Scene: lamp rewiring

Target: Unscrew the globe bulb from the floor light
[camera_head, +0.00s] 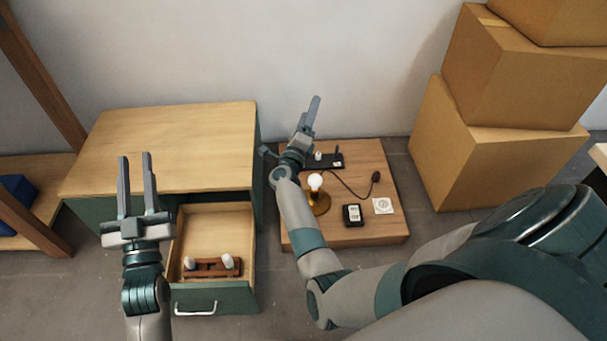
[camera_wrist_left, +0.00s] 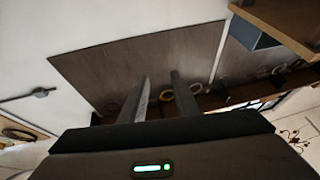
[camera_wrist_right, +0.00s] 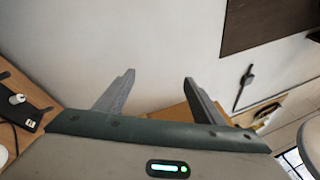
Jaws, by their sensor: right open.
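The globe bulb (camera_head: 315,181) is white and glowing, upright on the round brass base of the floor light (camera_head: 321,206), which stands on a low wooden platform (camera_head: 365,233). A white edge at the far left of the right wrist view may be the bulb; I cannot tell. My right gripper (camera_head: 312,110) is open and empty, above and beyond the bulb, pointing up toward the wall. Its spread fingers also show in the right wrist view (camera_wrist_right: 160,88). My left gripper (camera_head: 135,178) is open and empty, in front of the cabinet and left of the drawer, far from the bulb.
An open drawer (camera_head: 212,222) holds a brown rack (camera_head: 210,269) with two white bulbs, below the cabinet top (camera_head: 165,145). The platform also carries a black power strip (camera_head: 330,161), a cord, a black meter (camera_head: 353,215) and a white card (camera_head: 383,206). Cardboard boxes (camera_head: 475,155) stand right.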

